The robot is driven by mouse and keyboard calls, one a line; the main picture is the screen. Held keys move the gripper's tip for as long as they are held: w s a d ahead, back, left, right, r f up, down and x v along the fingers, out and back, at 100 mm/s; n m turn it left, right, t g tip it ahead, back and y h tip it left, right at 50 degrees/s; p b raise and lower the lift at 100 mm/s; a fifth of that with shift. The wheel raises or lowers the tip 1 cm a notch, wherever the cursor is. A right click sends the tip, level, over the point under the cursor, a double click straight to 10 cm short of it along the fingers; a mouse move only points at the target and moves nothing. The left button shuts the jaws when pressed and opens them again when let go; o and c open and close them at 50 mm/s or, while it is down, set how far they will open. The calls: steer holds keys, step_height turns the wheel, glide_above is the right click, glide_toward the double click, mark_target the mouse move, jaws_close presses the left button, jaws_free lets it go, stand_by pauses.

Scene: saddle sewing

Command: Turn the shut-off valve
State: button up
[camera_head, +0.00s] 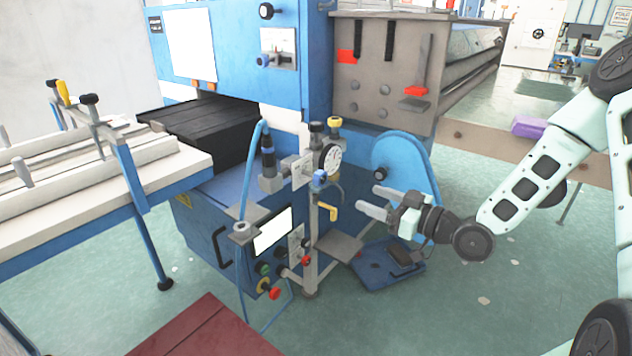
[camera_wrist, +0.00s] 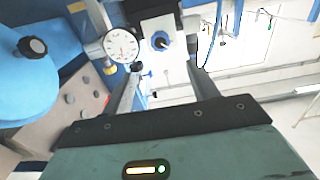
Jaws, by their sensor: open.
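A yellow lever handle (camera_head: 328,212), which looks like the shut-off valve, sits on the upright grey pipe stand in front of the blue machine. A blue knob (camera_head: 319,178) and a round white dial gauge (camera_head: 329,159) are above it. The gauge also shows in the wrist view (camera_wrist: 121,45), at upper left. My gripper (camera_head: 366,197) is open and empty, to the right of the lever and apart from it, fingers pointing left toward the stand. In the wrist view, a grey block with a dark round knob (camera_wrist: 160,41) shows beyond the fingers. I cannot make out the lever clearly there.
A control box (camera_head: 272,232) with a white screen and coloured buttons stands left of the pipe. A blue round guard (camera_head: 402,165) is behind my gripper, and a blue-based pedal (camera_head: 390,272) lies on the floor below. Open green floor lies to the right.

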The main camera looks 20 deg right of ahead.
mark_target(324, 180)
steer(key=x, duration=1.6)
steer(key=shift+w+a, duration=0.25)
steer(key=shift+w, duration=0.1)
steer(key=c, duration=1)
